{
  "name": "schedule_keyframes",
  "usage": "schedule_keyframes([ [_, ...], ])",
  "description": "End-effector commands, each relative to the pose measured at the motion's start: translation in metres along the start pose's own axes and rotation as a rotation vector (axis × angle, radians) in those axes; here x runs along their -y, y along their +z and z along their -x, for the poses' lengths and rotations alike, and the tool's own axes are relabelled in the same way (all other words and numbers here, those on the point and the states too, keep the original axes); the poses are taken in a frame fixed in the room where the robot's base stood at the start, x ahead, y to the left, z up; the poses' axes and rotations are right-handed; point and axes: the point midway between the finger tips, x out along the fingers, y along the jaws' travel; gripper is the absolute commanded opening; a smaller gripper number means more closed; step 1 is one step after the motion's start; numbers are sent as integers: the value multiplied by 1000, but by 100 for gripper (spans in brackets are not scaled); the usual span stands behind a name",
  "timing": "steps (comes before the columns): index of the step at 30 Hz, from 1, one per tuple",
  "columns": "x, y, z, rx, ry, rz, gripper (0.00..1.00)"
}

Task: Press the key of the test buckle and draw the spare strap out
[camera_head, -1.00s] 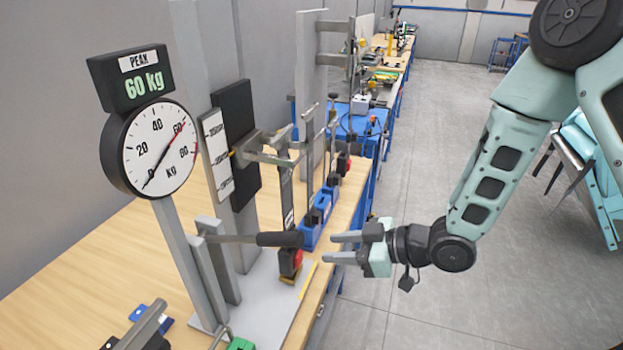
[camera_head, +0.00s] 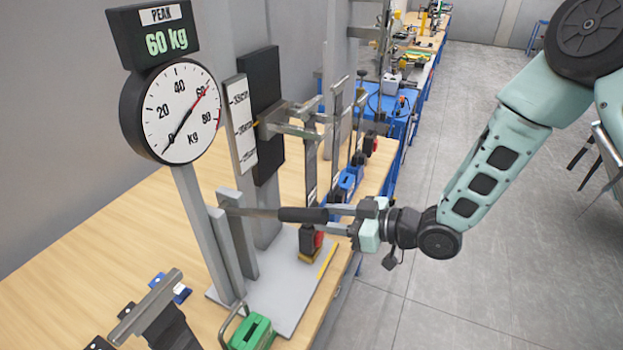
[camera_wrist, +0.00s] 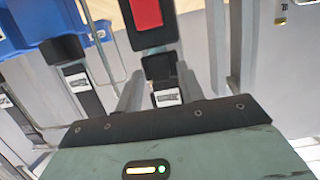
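The test buckle (camera_head: 307,240) is dark with a red key (camera_head: 319,239). In the wrist view the red key (camera_wrist: 147,13) shows at the top centre. Dark straps with white labels hang from the metal bracket behind; one strap (camera_head: 311,170) hangs above the buckle. I cannot tell which is the spare strap. My gripper (camera_head: 328,219) is open, its two fingers apart, just above and right of the buckle. The fingertips are close to the handle's end; I cannot tell whether they touch.
The lever with black handle (camera_head: 302,215) crosses at the fingertips' height. A dial gauge (camera_head: 172,115) on a post reads "60 kg" on its display (camera_head: 152,32). A green-topped item (camera_head: 252,332) lies near the front. Blue buckle holders (camera_head: 347,184) stand behind.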

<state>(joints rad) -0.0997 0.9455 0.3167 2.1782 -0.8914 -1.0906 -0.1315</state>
Motion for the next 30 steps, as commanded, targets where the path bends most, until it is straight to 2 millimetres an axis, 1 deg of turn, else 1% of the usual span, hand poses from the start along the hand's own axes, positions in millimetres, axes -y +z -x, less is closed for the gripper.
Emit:
schedule_keyframes([
  [1,0,1,-4,-1,-1,1,38],
  [6,0,0,-8,-1,0,0,38],
  [27,0,-1,-8,0,0,0,38],
  [28,0,-1,-8,0,0,0,33],
  [29,0,-1,-8,0,0,0,24],
  [30,0,-1,-8,0,0,0,13],
])
